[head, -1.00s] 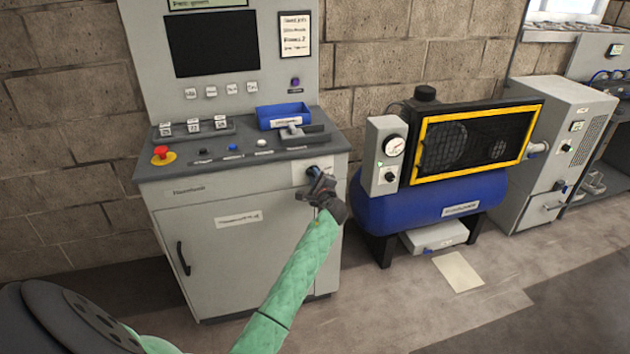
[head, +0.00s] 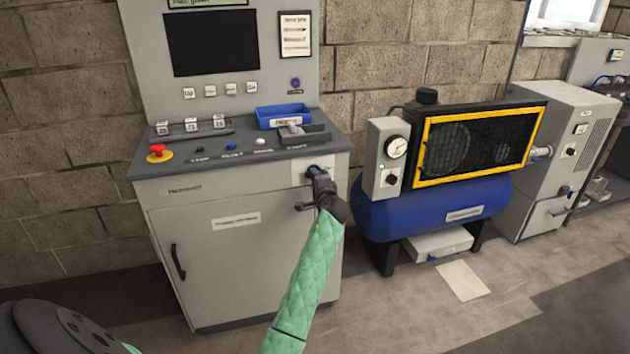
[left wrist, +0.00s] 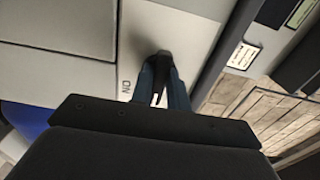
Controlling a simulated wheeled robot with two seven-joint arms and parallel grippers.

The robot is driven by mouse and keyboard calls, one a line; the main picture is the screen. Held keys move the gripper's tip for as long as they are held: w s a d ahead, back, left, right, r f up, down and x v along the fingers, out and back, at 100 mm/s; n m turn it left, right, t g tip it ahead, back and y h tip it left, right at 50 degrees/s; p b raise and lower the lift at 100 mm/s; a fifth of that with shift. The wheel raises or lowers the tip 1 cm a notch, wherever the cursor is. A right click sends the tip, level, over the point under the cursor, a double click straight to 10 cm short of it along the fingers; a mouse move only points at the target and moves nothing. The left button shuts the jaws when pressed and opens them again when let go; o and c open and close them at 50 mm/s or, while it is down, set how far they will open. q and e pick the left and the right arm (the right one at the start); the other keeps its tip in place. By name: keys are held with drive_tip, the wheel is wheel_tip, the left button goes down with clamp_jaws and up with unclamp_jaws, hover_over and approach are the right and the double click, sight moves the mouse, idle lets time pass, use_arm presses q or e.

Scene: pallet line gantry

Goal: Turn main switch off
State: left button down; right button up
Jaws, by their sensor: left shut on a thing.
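The main switch is on the upper right front of the grey control cabinet (head: 215,270), on a pale plate (head: 301,173). My left gripper (head: 316,180) is at this plate and mostly covers the switch in the head view. In the left wrist view, the two fingers of my left gripper (left wrist: 162,92) are shut on the dark switch handle (left wrist: 163,58). The letters "ON" (left wrist: 126,87) are printed on the plate beside the fingers. The exact angle of the handle is hard to tell. My right gripper is not in view.
The cabinet top carries a red emergency button (head: 157,151), a blue tray (head: 283,117) and small buttons. A blue compressor tank (head: 430,205) with a yellow-framed guard stands close to the right. A paper sheet (head: 463,280) lies on the floor.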

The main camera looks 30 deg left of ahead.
use_arm(q)
drive_tip(key=shift+f, duration=0.15)
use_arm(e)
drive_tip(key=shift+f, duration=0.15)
use_arm(q)
drive_tip(key=c, duration=1.4)
unclamp_jaws()
drive_tip(key=shift+o, duration=0.2)
